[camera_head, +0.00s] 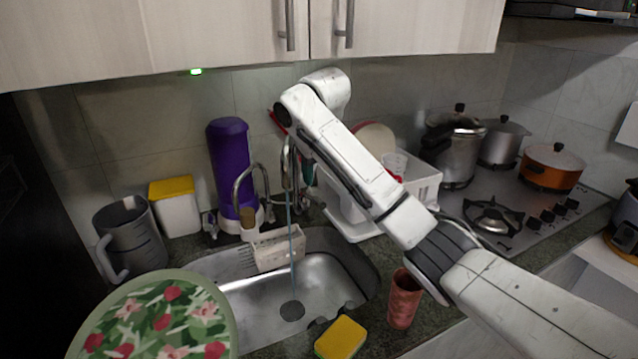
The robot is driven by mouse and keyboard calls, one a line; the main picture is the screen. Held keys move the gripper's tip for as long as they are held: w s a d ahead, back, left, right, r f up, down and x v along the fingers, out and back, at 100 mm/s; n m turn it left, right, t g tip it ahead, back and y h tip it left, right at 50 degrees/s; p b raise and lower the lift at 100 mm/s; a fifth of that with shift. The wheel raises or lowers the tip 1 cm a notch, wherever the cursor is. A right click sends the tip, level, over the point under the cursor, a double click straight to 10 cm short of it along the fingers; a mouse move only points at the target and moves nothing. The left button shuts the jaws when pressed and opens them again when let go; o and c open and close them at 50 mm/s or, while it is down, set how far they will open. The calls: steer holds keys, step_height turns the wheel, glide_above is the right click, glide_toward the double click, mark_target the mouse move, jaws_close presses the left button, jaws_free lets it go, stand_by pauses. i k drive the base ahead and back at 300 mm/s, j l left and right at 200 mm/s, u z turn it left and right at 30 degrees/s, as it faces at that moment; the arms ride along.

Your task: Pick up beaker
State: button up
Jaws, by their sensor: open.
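No single thing is clearly marked as the beaker. A grey measuring jug (130,238) with a handle and scale marks stands upright on the counter left of the sink. A small clear cup (395,162) sits in the white dish rack, just beyond my arm. A reddish-brown tumbler (403,300) stands on the counter at the sink's front right, close beside my arm. My white arm reaches from the lower right up toward the wall above the sink. I cannot make out my gripper; the arm hides the area behind it.
The steel sink (255,318) has a tap with running water. A floral round plate (160,320) and a yellow sponge (340,338) are in front. A purple bottle (230,165), the dish rack (425,190) and stove pots (550,168) stand behind. Cabinets (150,30) hang above.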

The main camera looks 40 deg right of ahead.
mark_target(405, 296)
steer(key=k+j, duration=0.2)
steer(key=k, duration=0.3)
steer(key=k+j, duration=0.2)
steer(key=k, duration=0.25)
